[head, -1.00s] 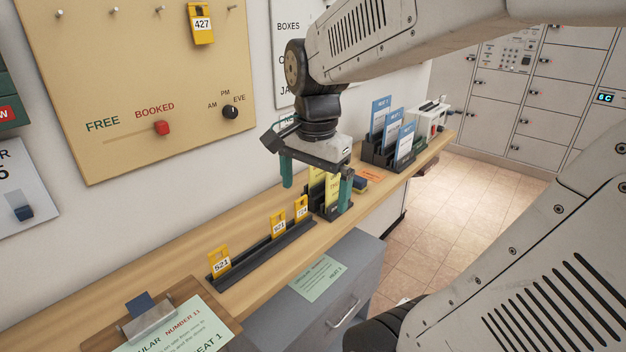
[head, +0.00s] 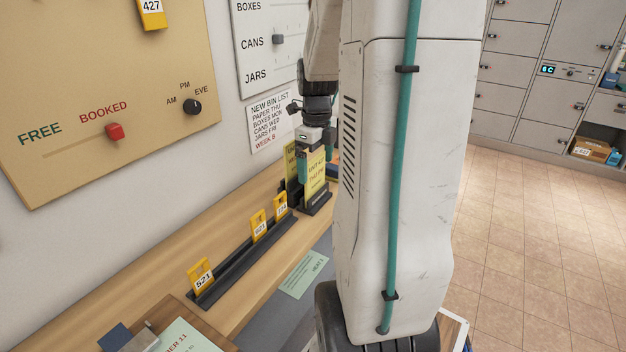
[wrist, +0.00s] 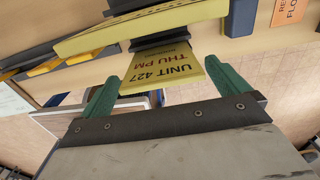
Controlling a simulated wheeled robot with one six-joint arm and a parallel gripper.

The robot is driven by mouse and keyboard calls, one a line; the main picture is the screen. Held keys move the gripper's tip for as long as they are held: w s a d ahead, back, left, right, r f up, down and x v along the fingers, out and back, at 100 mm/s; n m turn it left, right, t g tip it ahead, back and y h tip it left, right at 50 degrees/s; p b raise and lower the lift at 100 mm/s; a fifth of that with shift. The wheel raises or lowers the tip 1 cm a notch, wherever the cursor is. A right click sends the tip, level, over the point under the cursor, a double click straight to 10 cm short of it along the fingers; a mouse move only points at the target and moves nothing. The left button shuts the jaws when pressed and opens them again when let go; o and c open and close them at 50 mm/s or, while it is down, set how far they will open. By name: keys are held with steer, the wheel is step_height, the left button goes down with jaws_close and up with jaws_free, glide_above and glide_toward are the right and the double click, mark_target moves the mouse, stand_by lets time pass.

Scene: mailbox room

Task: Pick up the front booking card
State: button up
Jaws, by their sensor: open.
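The front booking card (head: 316,177) is yellow and stands in a dark holder (head: 317,204) on the wooden counter. In the wrist view the card (wrist: 170,68) reads "UNIT 427 THU PM", upside down. A second yellow card (head: 291,160) stands behind it, partly hidden; its yellow edge (wrist: 140,27) crosses the top of the wrist view. My gripper (head: 316,162) is open at the front card's upper part. In the wrist view its green fingers (wrist: 165,82) lie to either side of the card. I cannot tell whether either finger touches it.
A dark rack (head: 240,263) with yellow numbered tags stands nearer on the counter (head: 150,285). A clipboard (head: 190,338) lies at the near end. Tiled floor (head: 540,230) is open to the right.

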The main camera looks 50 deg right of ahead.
mark_target(315, 173)
steer(key=f, duration=0.3)
steer(key=shift+w+f, duration=0.2)
steer(key=shift+f, duration=0.15)
steer(key=c, duration=0.9)
steer(key=shift+r, duration=0.1)
